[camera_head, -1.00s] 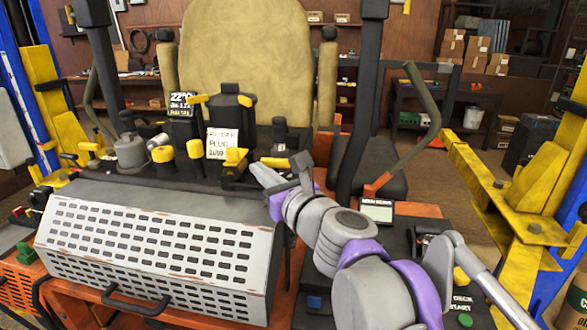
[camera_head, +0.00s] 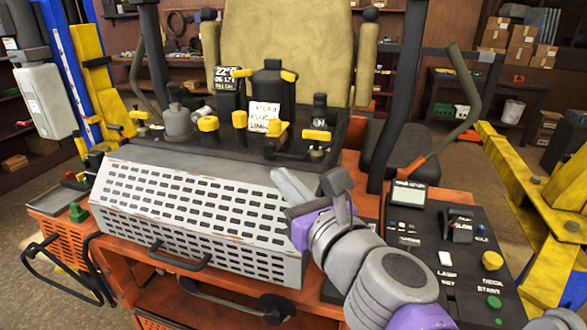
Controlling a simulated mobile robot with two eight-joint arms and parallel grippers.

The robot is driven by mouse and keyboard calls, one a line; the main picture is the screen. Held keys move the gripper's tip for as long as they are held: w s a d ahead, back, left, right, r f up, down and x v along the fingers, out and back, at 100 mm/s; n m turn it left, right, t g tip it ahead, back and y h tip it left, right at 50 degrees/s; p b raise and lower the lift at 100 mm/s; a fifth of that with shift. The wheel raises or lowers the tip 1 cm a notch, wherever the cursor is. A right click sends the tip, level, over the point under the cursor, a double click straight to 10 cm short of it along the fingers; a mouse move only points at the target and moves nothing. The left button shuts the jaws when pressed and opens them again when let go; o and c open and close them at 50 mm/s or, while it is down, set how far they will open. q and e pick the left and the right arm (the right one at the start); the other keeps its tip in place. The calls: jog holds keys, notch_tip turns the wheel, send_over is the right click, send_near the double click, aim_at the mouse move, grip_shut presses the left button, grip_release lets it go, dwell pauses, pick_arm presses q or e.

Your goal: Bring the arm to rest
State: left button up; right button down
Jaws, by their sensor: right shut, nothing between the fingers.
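My right arm comes in from the bottom right, grey with purple bands. My right gripper (camera_head: 288,184) is shut and empty. In the picture it lies across the upper right end of the white perforated cover (camera_head: 195,210); I cannot tell how far above it. My left gripper is out of view. The mower's dash (camera_head: 230,150) carries several yellow-topped levers and a white sign (camera_head: 264,116). The right console (camera_head: 430,240) has a small display (camera_head: 408,194), a yellow knob (camera_head: 492,261) and a green button (camera_head: 494,302).
The tan seat (camera_head: 288,50) stands behind the dash. A green-grey lever (camera_head: 455,100) rises right of it. Yellow lift parts stand at the right (camera_head: 560,190) and left (camera_head: 92,70). A black handle (camera_head: 180,258) sticks out from the cover's front.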

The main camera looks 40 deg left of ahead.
jog(key=w+d+f+n+h, duration=0.2)
jog(key=d+f+n+h, duration=0.2)
jog(key=d+f+n, duration=0.6)
jog(key=w+d+f+n+h, duration=0.35)
jog(key=d+f+n, duration=0.25)
jog(key=d+f, duration=0.9)
jog(key=s+d+f+n+h, duration=0.3)
jog(key=d+f, duration=0.5)
jog(key=d, duration=0.3)
jog(key=s+d+f+n+h, duration=0.3)
jog(key=d+f+h, duration=0.3)
jog(key=d, duration=0.6)
notch_tip(320, 180, down, 2)
jog(key=shift+s+d+g, duration=0.25)
jog(key=shift+s+g, duration=0.05)
jog(key=shift+s, duration=0.5)
jog(key=shift+h, duration=0.25)
